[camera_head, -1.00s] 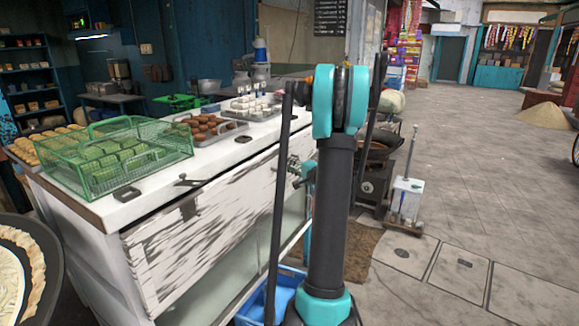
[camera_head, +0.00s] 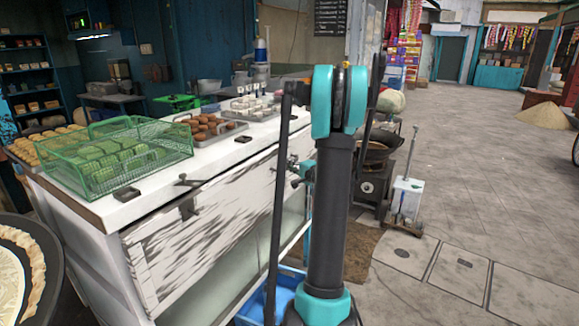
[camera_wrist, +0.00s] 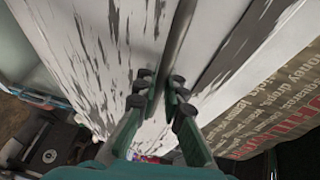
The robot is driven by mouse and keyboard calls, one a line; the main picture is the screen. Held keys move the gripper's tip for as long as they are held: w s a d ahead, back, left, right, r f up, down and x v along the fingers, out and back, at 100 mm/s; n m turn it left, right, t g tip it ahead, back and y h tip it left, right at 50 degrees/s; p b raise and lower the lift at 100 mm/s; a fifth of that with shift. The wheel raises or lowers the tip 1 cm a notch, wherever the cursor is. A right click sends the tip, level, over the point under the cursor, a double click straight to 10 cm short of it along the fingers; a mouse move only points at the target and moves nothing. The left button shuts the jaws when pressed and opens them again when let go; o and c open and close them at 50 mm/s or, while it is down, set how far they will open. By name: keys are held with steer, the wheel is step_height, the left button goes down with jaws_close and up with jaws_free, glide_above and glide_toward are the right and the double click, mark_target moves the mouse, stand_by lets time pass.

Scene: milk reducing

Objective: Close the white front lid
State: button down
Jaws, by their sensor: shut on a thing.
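The white front lid (camera_head: 205,235), with dark peeling paint, runs along the front of the white counter. It stands tilted, with glass (camera_head: 225,285) showing below its lower edge. My gripper (camera_head: 294,166) is at the lid's right part, partly hidden behind my own arm. In the wrist view my gripper (camera_wrist: 163,94) is shut on a thin grey edge or bar of the lid, between peeling white surfaces (camera_wrist: 100,40). Which part of the lid it grips is hard to tell.
A green wire basket (camera_head: 68,178) and trays of sweets (camera_head: 208,130) stand on the counter top. A blue crate (camera_head: 283,296) lies on the floor below. A black stove (camera_head: 370,187) and a white box with a pole (camera_head: 407,197) stand right. The paved floor at right is open.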

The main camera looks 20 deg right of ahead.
steer(key=shift+w+a+r, duration=0.2)
steer(key=shift+w+a, duration=0.5)
steer(key=shift+w, duration=0.1)
steer(key=c, duration=1.9)
jaws_free()
steer(key=v, duration=1.2)
